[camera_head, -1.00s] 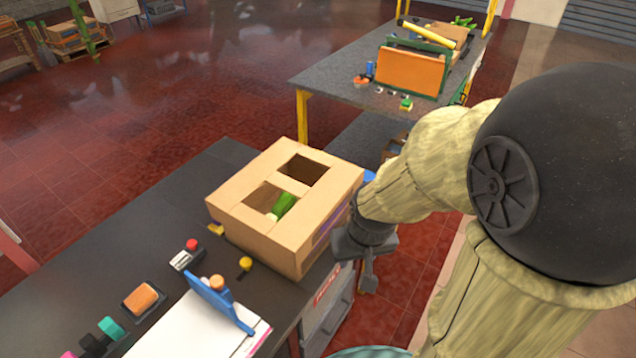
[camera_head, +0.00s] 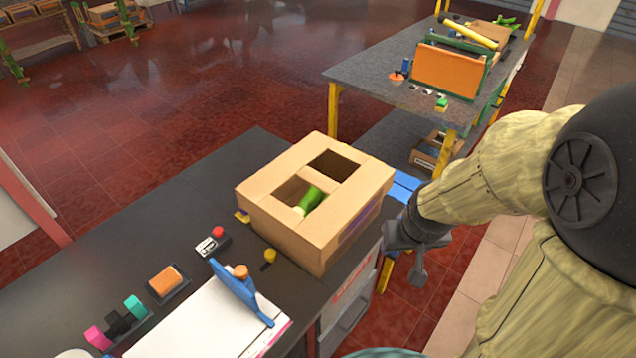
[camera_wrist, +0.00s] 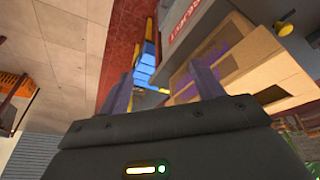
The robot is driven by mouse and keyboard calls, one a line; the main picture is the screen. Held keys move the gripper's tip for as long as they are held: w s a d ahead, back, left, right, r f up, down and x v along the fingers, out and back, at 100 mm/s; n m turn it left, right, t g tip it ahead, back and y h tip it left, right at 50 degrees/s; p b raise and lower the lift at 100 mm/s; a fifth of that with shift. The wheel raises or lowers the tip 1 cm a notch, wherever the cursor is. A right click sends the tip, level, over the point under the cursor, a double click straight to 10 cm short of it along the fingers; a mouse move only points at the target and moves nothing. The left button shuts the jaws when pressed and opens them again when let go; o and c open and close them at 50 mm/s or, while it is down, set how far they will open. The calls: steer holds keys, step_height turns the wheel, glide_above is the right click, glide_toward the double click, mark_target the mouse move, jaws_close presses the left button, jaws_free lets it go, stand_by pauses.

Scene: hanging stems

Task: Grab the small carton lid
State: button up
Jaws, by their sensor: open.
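A cardboard carton (camera_head: 268,215) stands on the dark table, with two square openings in its top and a green object (camera_head: 309,201) inside the nearer one. I cannot tell a separate small lid from the rest of the carton top. The carton also shows at the right of the wrist view (camera_wrist: 250,52). My gripper (camera_head: 418,270) is to the right of the carton, apart from it, beyond the table edge. In the wrist view my gripper (camera_wrist: 163,92) has its two fingers spread with nothing between them.
A second table (camera_head: 375,85) with an orange panel stands behind. A blue object (camera_head: 404,187) is just behind the carton's right side. Red floor is open at left.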

mark_target(338, 189)
steer(key=w+d+r+n+t+y+p, duration=0.15)
steer(key=w+n+t, duration=0.25)
steer(key=w, duration=0.7)
steer(key=w+a+r+n+y+p, duration=0.2)
steer(key=a+n+y, duration=0.3)
steer(key=y, duration=0.3)
steer(key=shift+w+a+r+n, duration=0.15)
steer(key=shift+a+r+n, duration=0.25)
steer(key=shift+a+r, duration=0.15)
steer(key=shift+a+f+y, duration=0.1)
steer(key=shift+y, duration=0.15)
steer(key=p+x, duration=0.1)
steer(key=x, duration=1.1)
steer(key=shift+f+p, duration=0.1)
steer(key=shift+p, duration=0.3)
